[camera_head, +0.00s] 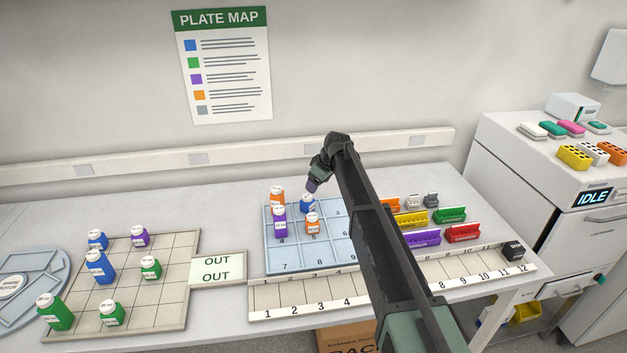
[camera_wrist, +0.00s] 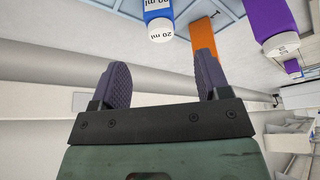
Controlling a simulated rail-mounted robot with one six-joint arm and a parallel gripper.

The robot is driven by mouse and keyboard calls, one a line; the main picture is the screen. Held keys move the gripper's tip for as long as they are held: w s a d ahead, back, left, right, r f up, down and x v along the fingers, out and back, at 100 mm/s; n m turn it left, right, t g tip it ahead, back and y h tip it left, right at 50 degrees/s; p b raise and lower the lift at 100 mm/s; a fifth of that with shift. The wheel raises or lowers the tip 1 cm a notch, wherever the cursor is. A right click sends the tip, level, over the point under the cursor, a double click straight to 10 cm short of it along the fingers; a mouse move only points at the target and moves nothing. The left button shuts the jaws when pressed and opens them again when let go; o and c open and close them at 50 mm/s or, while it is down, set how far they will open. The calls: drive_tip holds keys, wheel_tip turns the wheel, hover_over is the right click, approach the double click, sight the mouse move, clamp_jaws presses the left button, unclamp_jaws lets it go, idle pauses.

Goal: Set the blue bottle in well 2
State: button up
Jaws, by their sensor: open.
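Two more blue bottles, one small (camera_head: 97,241) and one larger (camera_head: 98,268), stand on the beige grid at the left.
Orange (camera_head: 277,199), purple (camera_head: 280,226) and second orange (camera_head: 312,226) bottles crowd the blue bottle in the tray. The front row of wells is clear. Green bottles (camera_head: 57,316) and a purple one (camera_head: 139,238) stand on the grid (camera_head: 180,262). Coloured racks (camera_head: 464,234) lie right of my arm.

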drive_tip(key=s+d+m+h, duration=0.1)
drive_tip(key=s+d+m, duration=0.3)
drive_tip(key=s, duration=1)
drive_tip(key=s+d+f+m+g+h, duration=0.1)
drive_tip(key=s+d+m, duration=0.3)
drive_tip(key=s+d, duration=0.6)
drive_tip(key=s+d+m+g+h, duration=0.1)
drive_tip(key=s+d, duration=0.7)
drive_tip(key=s, duration=0.9)
drive_tip(key=m+h, duration=0.1)
drive_tip(key=m, duration=0.1)
drive_tip(key=shift+s+f+m, duration=0.25)
drive_tip(key=shift+s+m, duration=0.15)
